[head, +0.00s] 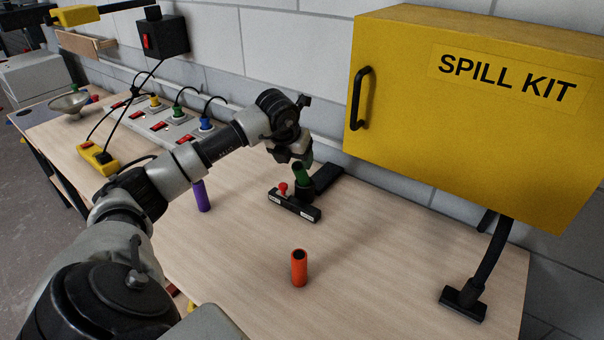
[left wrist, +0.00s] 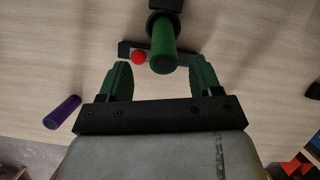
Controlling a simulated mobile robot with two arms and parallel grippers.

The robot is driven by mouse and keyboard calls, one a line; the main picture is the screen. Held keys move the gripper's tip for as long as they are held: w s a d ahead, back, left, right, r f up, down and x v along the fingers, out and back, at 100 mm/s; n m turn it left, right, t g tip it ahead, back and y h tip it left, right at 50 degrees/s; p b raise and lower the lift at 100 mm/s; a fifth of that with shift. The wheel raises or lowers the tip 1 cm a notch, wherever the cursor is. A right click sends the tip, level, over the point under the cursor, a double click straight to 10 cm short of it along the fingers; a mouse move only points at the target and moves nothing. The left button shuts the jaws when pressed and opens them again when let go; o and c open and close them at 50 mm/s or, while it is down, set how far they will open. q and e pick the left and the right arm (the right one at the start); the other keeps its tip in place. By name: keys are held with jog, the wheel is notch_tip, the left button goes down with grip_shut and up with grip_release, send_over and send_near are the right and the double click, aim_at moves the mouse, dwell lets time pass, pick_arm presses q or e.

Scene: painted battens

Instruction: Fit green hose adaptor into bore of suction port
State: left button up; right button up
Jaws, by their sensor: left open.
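The green hose adaptor (head: 301,174) stands tilted, its lower end at the black suction port (head: 305,190) on the table; I cannot tell how deep it sits in the bore. In the left wrist view the adaptor (left wrist: 163,45) points toward the camera, with a black collar (left wrist: 164,20) around its far part. My left gripper (head: 301,160) is open just above the adaptor's top. In the left wrist view the green fingers (left wrist: 161,76) stand either side of the adaptor's near end, apart from it. My right gripper is not in view.
A black bar with a red knob (head: 283,188) lies in front of the port. A purple tube (head: 202,196) and an orange tube (head: 299,268) stand on the table. The yellow spill kit cabinet (head: 470,150) overhangs at right. The front right tabletop is mostly clear.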

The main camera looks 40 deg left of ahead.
aim_at(298, 165)
pick_arm(q)
jog(key=shift+w+f+p, duration=0.15)
jog(key=shift+f+p, duration=0.15)
jog(key=shift+f, duration=0.05)
jog(key=p+x, duration=0.1)
jog(key=x, duration=0.2)
jog(key=shift+w+d+f, duration=0.1)
jog(key=shift+d+f, duration=0.1)
jog(key=shift+f, duration=0.1)
jog(key=shift+w+f, duration=0.2)
jog(key=shift+f, duration=0.2)
jog(key=shift+r, duration=0.1)
jog(key=c, duration=1.1)
jog(key=shift+o, duration=0.2)
